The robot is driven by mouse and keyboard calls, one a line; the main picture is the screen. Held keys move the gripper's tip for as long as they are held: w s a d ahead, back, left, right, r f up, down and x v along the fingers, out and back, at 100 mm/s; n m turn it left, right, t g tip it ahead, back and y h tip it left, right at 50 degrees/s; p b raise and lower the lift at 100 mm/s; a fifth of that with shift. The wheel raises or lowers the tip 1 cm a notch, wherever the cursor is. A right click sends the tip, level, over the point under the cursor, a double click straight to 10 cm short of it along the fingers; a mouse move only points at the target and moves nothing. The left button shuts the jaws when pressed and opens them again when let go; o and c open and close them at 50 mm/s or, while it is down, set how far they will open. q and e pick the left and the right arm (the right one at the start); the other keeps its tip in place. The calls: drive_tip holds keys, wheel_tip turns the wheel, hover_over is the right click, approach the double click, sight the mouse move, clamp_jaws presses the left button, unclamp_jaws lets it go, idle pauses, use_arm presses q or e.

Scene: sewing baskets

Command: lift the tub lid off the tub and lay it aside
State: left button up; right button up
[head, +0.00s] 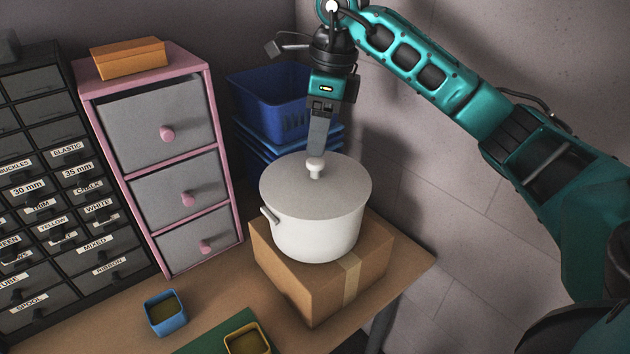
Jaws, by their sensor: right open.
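The white tub (318,231) stands upright on a cardboard box near the right end of the table. The grey tub lid (283,182) sits flat on its top, with a round white knob (315,166) at its centre. My right gripper (318,153) points down from above, its fingertips at the knob or just behind it. The jaws are seen edge-on and are open; whether they touch the knob I cannot tell. A side handle (270,215) shows at the tub's left. My left gripper is not in view.
Stacked blue crates (264,117) stand behind the tub, close to my gripper. A pink-framed drawer unit (163,160) is to the left. The cardboard box (288,285) overlies the table (410,262). A blue dish (165,312) and a yellow dish (247,340) are in front.

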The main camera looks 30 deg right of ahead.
sight(315, 160)
drive_tip(key=shift+w+a+f+p, duration=0.15)
drive_tip(key=shift+w+f, duration=0.15)
drive_tip(key=shift+f, duration=1.45)
drive_tip(key=shift+w+d+f+p, duration=0.15)
drive_tip(key=shift+w+f, duration=0.1)
drive_tip(key=shift+f, duration=1.5)
drive_tip(key=shift+a, duration=0.1)
drive_tip(key=shift+c, duration=0.3)
drive_tip(key=c, duration=1)
drive_tip(key=shift+c, duration=0.2)
